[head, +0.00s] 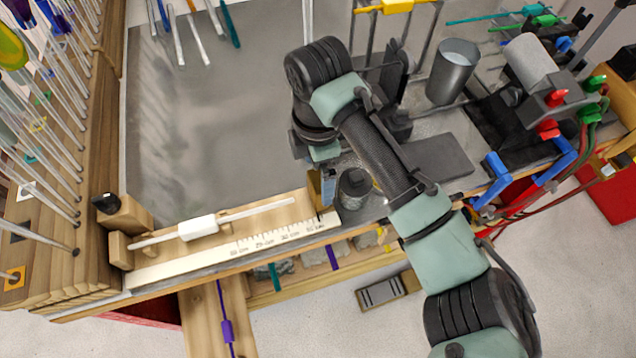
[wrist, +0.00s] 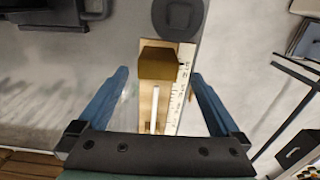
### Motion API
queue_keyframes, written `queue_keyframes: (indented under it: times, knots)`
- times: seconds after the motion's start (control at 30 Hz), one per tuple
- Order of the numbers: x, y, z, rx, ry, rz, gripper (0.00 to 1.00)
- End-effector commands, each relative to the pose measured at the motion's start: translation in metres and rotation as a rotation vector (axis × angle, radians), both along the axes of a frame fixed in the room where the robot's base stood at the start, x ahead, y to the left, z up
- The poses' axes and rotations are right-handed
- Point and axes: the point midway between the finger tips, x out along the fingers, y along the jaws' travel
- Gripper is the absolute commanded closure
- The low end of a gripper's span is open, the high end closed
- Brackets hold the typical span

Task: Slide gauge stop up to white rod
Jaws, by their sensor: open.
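The gauge stop (wrist: 158,64), a brass-coloured block, sits at the far end of the gauge in the wrist view; in the head view it is mostly hidden by my gripper. The white rod (head: 265,212) lies along the gauge beside the printed scale (head: 270,240), with a white collar (head: 198,228) around it. The rod's end (wrist: 155,110) points at the stop; they look close, and I cannot tell whether they touch. My gripper (wrist: 160,76) is open above the gauge, its blue fingers on either side of the stop with room between.
A wooden end block (head: 121,250) stands at the gauge's left end. A dark round object (head: 354,187) stands just beyond the right end. Racks of glass rods (head: 45,130) line the left. The grey bench top (head: 200,130) behind the gauge is mostly clear.

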Motion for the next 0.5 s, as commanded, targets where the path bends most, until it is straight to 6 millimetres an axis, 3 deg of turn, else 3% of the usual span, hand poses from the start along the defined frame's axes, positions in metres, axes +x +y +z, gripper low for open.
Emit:
queue_keyframes:
  times: [0.2, 0.5]
  knots:
    - [0.000, 0.000, -0.041, 0.001, 0.001, -0.003, 0.00]
    - [0.000, 0.000, -0.071, 0.000, -0.002, -0.002, 0.00]
